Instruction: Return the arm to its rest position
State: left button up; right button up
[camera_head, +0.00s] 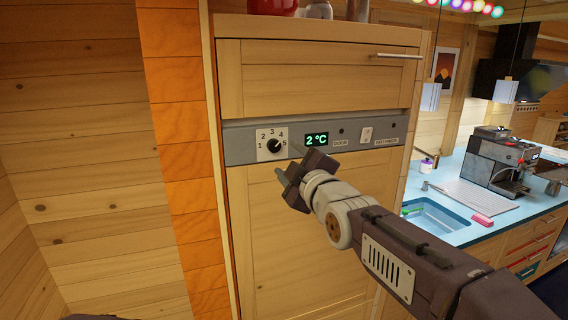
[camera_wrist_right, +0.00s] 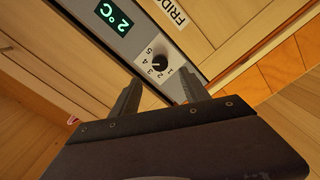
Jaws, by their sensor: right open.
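My right gripper (camera_head: 289,172) is open and empty in front of the wooden fridge cabinet (camera_head: 290,235). It is just below and right of the black dial knob (camera_head: 274,146), which has a scale from 1 to 5. In the right wrist view, the two fingers of my right gripper (camera_wrist_right: 163,92) stand apart with the knob (camera_wrist_right: 159,62) beyond the gap between them. No contact shows. The green display (camera_head: 316,139) reads 2 °C. My right arm reaches in from the lower right of the head view. My left gripper is not visible.
The grey control panel (camera_head: 233,141) also carries a white switch (camera_head: 366,134). A drawer front with a bar handle (camera_head: 398,56) is above it. At right, a blue counter (camera_head: 462,230) holds a sink (camera_head: 440,217) and a coffee machine (camera_head: 494,157). A log wall stands left.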

jog(key=s+d+f+m+g+h, duration=0.2)
jog(key=d+f+g, duration=0.15)
jog(key=f, duration=0.65)
jog(key=s+d+f+m+g+h, duration=0.1)
jog(key=d+f+m+g, duration=0.1)
jog(key=d+f, duration=0.5)
jog(key=s+d+f+m+g+h, duration=0.2)
jog(key=f, duration=1)
jog(key=s+d+f+m+g, duration=0.1)
jog(key=s+f+m+g, duration=0.3)
jog(key=s+f, duration=0.3)
jog(key=s+d+f+m+g, duration=0.1)
jog(key=s+f+m+g, duration=0.3)
jog(key=s+f, duration=0.4)
jog(key=s+m, duration=0.1)
jog(key=s, duration=0.5)
jog(key=shift+d+m, duration=0.15)
jog(key=shift+m, duration=0.15)
jog(key=shift+g, duration=0.25)
